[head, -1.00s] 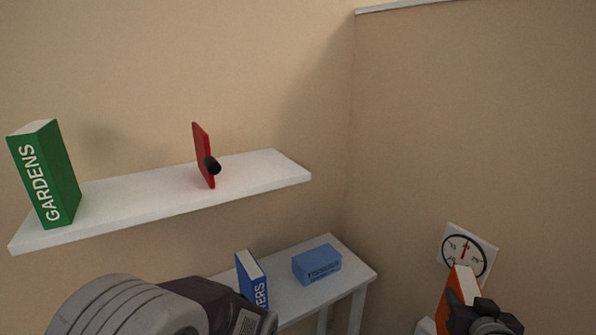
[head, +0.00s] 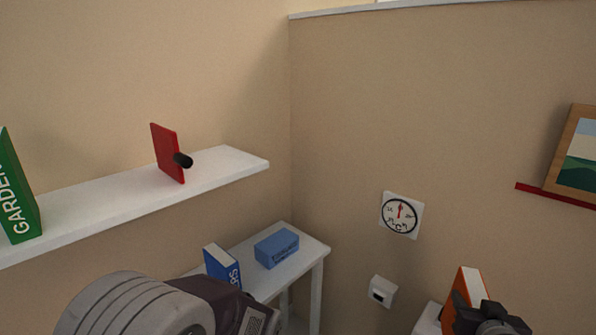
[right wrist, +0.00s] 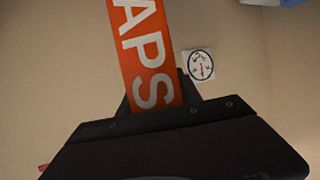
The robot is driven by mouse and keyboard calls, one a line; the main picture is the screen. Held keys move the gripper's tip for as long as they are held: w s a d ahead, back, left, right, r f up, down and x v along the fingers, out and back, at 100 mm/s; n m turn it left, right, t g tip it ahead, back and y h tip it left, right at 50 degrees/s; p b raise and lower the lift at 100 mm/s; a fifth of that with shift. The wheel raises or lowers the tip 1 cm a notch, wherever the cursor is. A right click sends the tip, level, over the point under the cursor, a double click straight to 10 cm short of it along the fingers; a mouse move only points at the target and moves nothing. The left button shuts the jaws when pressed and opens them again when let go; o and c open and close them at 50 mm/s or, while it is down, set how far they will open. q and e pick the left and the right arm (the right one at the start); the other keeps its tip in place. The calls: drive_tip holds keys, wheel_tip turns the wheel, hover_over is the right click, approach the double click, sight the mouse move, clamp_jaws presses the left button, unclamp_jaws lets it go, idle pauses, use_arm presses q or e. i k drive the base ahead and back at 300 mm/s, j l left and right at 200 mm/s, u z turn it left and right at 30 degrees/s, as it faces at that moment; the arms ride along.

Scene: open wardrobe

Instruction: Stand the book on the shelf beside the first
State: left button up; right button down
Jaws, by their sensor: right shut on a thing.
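A green book marked GARDENS (head: 17,195) stands upright at the left end of the white wall shelf (head: 105,212), cut by the picture's left edge. A red plate with a black knob (head: 168,154) stands on the shelf to its right. My right gripper (head: 466,306) is shut on an orange book (head: 468,291) at the lower right, well away from the shelf. In the right wrist view the orange book (right wrist: 147,50) shows the letters APS and rises from between the fingers. My left arm shows at the bottom, but its fingertips are not in view.
A white table (head: 302,258) below the shelf holds a blue box (head: 277,247) and a blue book (head: 222,265). A dial (head: 401,214) and a small white box (head: 382,291) are on the right wall. A framed picture (head: 579,155) stands on a red ledge (head: 556,195). The shelf's right end is clear.

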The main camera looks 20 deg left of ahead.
sight(102, 199)
drive_tip(key=k+u, duration=0.15)
drive_tip(key=u, duration=0.3)
drive_tip(key=k+u, duration=0.1)
drive_tip(key=u, duration=0.3)
drive_tip(key=k+j+u, duration=0.1)
drive_tip(key=u, duration=0.35)
drive_tip(key=k+j+u, duration=0.1)
drive_tip(key=u, duration=0.35)
